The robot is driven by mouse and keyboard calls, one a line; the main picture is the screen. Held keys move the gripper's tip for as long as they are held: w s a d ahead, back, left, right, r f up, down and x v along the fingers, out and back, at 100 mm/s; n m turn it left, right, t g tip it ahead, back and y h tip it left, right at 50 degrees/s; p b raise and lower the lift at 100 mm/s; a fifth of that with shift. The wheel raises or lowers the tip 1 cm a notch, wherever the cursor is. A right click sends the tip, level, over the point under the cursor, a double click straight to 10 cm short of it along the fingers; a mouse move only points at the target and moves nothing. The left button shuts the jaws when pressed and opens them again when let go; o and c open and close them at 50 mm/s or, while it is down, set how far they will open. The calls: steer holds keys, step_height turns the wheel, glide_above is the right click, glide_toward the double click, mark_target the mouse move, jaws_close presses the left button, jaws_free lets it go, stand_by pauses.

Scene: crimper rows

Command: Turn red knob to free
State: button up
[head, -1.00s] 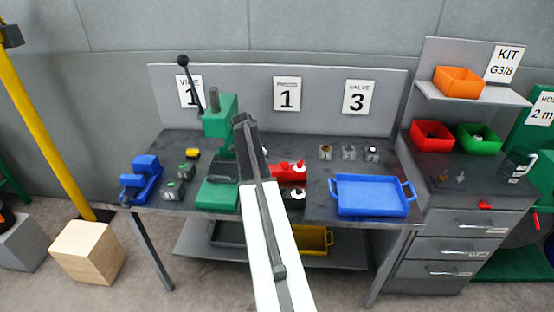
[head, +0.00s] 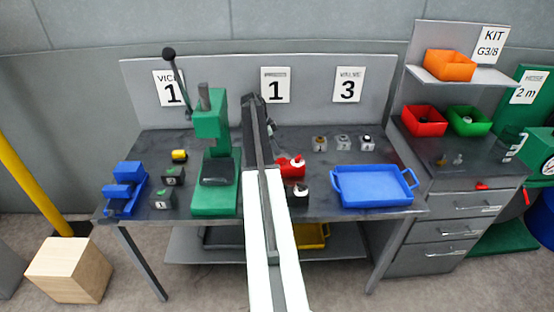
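A red valve-like part (head: 291,168) with a whitish cap on top sits on the dark workbench (head: 320,208), just right of my arm. Its left side is partly hidden by the arm, and I cannot tell which bit of it is a knob or how it is turned. A dark block with a white top (head: 299,190) is in front of it. My arm reaches up the middle of the head view, and my gripper (head: 262,108) is at its far end, near the back panel. The fingers are too small and foreshortened to tell open from shut.
A green press (head: 213,135) with a black-knobbed lever stands left of my arm. A blue vice (head: 124,187) is at the left end. A blue tray (head: 372,187) lies to the right, with several small fittings behind it. Drawers (head: 462,205) stand at the right.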

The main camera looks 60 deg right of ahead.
mark_target(281, 158)
steer(key=b+x, duration=0.4)
steer(key=x, duration=0.1)
steer(key=shift+f, duration=0.45)
steer(key=shift+s+r, duration=0.1)
steer(key=shift+r, duration=0.05)
